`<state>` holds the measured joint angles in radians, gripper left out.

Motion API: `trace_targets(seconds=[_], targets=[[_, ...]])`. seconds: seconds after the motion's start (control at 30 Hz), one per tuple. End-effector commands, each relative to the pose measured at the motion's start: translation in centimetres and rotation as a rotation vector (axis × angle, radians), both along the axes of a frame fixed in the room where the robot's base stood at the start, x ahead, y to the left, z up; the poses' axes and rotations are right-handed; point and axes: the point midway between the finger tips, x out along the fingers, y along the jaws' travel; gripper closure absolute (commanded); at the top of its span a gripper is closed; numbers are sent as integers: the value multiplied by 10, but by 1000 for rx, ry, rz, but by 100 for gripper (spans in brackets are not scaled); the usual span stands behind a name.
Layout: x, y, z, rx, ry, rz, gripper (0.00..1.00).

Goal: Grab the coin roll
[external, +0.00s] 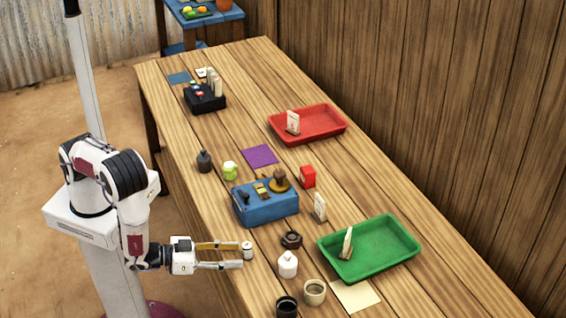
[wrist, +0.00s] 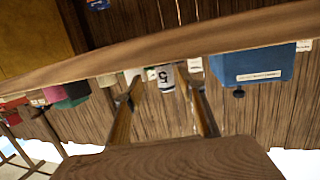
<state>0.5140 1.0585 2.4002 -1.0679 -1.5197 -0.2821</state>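The coin roll, a small pale upright cylinder (external: 247,251), stands at the table's near edge, right at my fingertips. In the wrist view my gripper (wrist: 163,88) shows a gap between each finger and the roll. How far the roll lies inside the fingertips is hard to tell.
A blue box (external: 265,204) with small items stands behind the roll. A white bottle (external: 288,265), a brown pot (external: 291,240), cups (external: 314,292) and a green tray (external: 400,259) are to its right. A red tray (external: 335,126) lies farther back. The table edge (wrist: 130,59) crosses the wrist view.

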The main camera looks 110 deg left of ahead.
Motion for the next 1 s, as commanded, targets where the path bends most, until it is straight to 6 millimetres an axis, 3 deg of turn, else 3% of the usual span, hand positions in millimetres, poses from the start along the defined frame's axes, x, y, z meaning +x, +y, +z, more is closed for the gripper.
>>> trace_targets(seconds=[0.47, 1.0], targets=[[3, 3, -1, 0, 0, 0, 60], [32, 31, -8, -1, -1, 2, 60]])
